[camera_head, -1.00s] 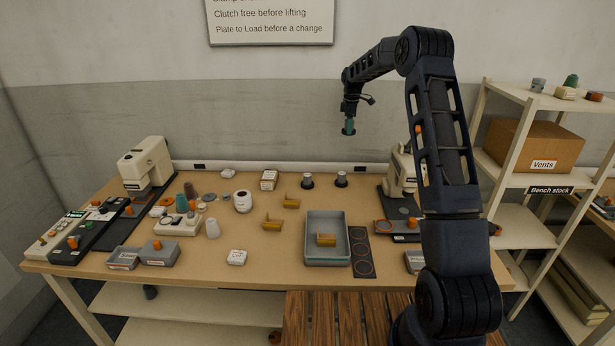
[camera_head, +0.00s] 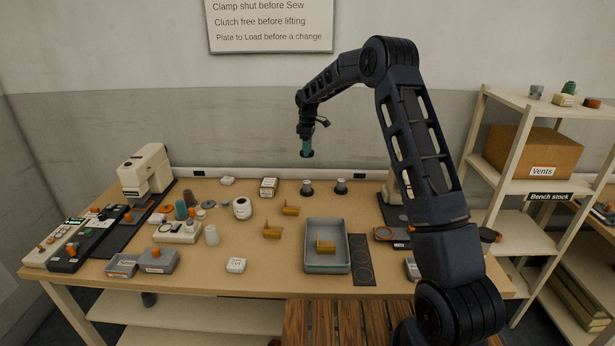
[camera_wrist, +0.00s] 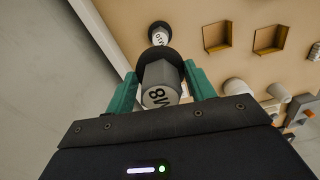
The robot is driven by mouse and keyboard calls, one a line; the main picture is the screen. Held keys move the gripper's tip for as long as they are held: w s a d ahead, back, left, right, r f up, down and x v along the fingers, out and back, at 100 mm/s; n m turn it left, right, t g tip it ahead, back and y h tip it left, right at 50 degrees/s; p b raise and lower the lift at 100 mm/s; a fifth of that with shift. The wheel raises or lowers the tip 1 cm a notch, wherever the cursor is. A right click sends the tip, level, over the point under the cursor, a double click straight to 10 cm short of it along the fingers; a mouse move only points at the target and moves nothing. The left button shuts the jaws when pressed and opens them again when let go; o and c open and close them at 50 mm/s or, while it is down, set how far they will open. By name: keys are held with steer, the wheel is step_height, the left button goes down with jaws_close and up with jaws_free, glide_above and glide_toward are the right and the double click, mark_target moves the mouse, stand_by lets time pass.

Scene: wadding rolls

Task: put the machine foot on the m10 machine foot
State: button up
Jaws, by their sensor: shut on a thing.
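My gripper (camera_head: 306,150) is shut on a grey machine foot (camera_wrist: 162,84) with a black base, marked M8 in the wrist view. It holds the foot upright in the air, between its green fingers. The m10 machine foot (camera_wrist: 158,35), grey with a black base, stands on the table beyond the held one and shows its M10 label. In the head view it appears to be the left (camera_head: 307,186) of two similar feet, below my gripper with a clear gap. The right one (camera_head: 341,186) stands beside it. The held foot's base hides part of the space beyond.
A white labelled box (camera_head: 268,187) and a white round pot (camera_head: 242,208) stand to the left. A grey tray (camera_head: 312,267) holds another bracket. The wall runs close behind the table.

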step_height(320, 180, down, 13)
steer(key=shift+f, duration=0.2)
stand_by(0.4)
steer(key=shift+f, duration=0.1)
steer(key=o, duration=1)
steer(key=shift+o, duration=0.2)
